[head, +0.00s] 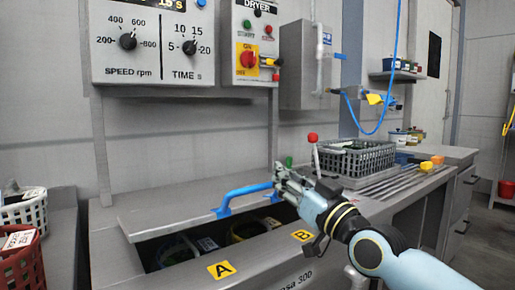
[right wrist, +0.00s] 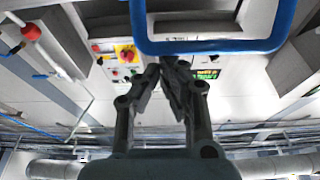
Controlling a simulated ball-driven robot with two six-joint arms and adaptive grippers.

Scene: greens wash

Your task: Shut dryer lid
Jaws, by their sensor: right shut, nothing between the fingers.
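The dryer lid (head: 160,213) is a flat grey panel on the grey dryer body (head: 262,258). A dark gap shows along its front edge, so it is not flush with the body. A blue bar handle (head: 236,194) stands on the lid's front part. My right gripper (head: 281,177) is at the handle's right end in the head view, with its fingers together and empty. In the right wrist view the blue handle (right wrist: 212,47) crosses just beyond the shut fingertips (right wrist: 172,66); whether they touch cannot be told. My left gripper is not in view.
Inside the gap are containers, one with a yellow rim (head: 243,231). Yellow labels A (head: 221,269) and B (head: 302,235) mark the front. A lever with a red knob (head: 313,138) and a grey crate (head: 355,159) stand to the right. Control panels (head: 150,45) are above.

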